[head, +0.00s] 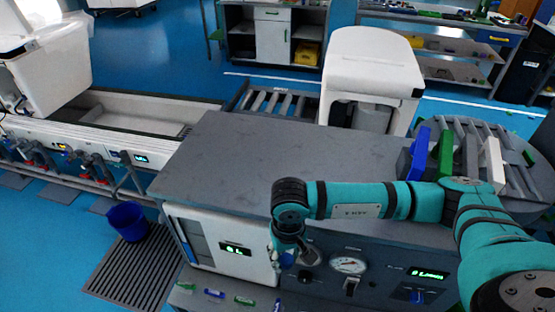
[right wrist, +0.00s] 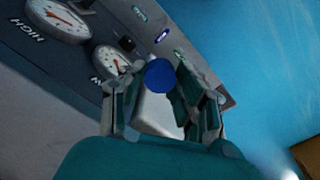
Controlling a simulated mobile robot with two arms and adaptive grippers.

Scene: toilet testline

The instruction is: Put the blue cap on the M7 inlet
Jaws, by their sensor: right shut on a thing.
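The blue cap (right wrist: 159,76) is a round blue disc between the fingertips of my right gripper (right wrist: 158,80) in the right wrist view. The gripper is shut on it. In the head view the right gripper (head: 285,262) is in front of the grey bench's front panel, left of the gauge, and looks small and partly hidden by its wrist. No inlet marked M7 can be made out. Small coloured tags show along the bench's lower ledge, including a green one (head: 244,301), but their text is too small to read. My left gripper is not in view.
The grey bench (head: 250,150) has a flat, clear top. A gauge (head: 348,265) and green displays are on its front. A blue bucket (head: 128,222) stands on a floor grating. Blue, green and white blocks stand in a round rack (head: 512,187) at the right.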

